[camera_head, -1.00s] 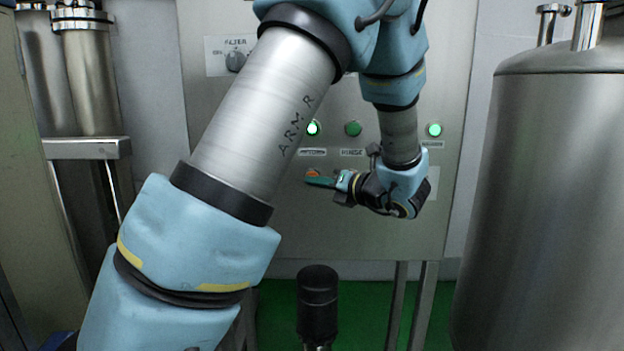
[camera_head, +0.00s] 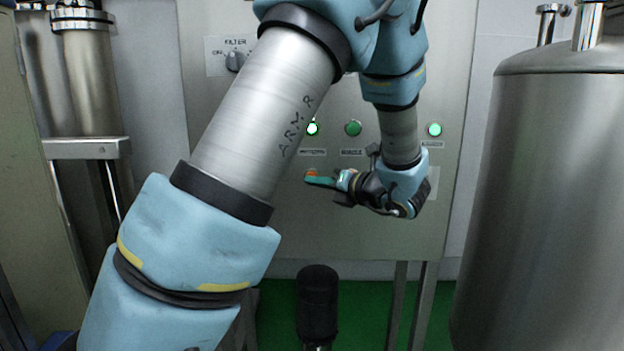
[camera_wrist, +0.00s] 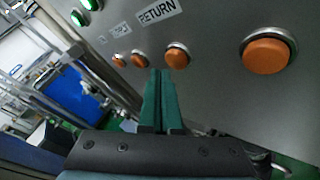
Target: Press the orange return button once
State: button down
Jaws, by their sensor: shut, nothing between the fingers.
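The RETURN label (camera_wrist: 157,11) is on the grey panel in the wrist view, with an orange button (camera_wrist: 177,57) in a metal ring below it. My gripper (camera_wrist: 160,73) is shut and empty, its green fingers together. In this view its tips lie just below and left of that button; I cannot tell whether they touch it. In the head view my gripper (camera_head: 307,180) points left along the panel, and a bit of orange (camera_head: 311,172) shows just above its tips. The other buttons are hidden there behind my arm and gripper.
Another large orange button (camera_wrist: 268,53) is to the right in the wrist view; smaller ones (camera_wrist: 139,60) are to the left. A steel tank (camera_head: 560,200) stands at right.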

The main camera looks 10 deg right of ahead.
dwell(0.4)
jog(key=shift+w+p, duration=0.3)
jog(key=shift+w, duration=0.15)
jog(key=shift+w+d, duration=0.15)
jog(key=shift+w, duration=0.25)
dwell(0.6)
dwell(0.3)
jog(key=shift+s+a+p, duration=0.2)
jog(key=shift+s+p, duration=0.25)
jog(key=shift+s, duration=0.4)
jog(key=shift+s+a+p, duration=0.25)
jog(key=shift+s+p, duration=0.05)
jog(key=shift+s, duration=0.95)
jog(key=shift+s+a+p, duration=0.2)
jog(key=shift+s+p, duration=0.05)
jog(key=shift+s, duration=0.95)
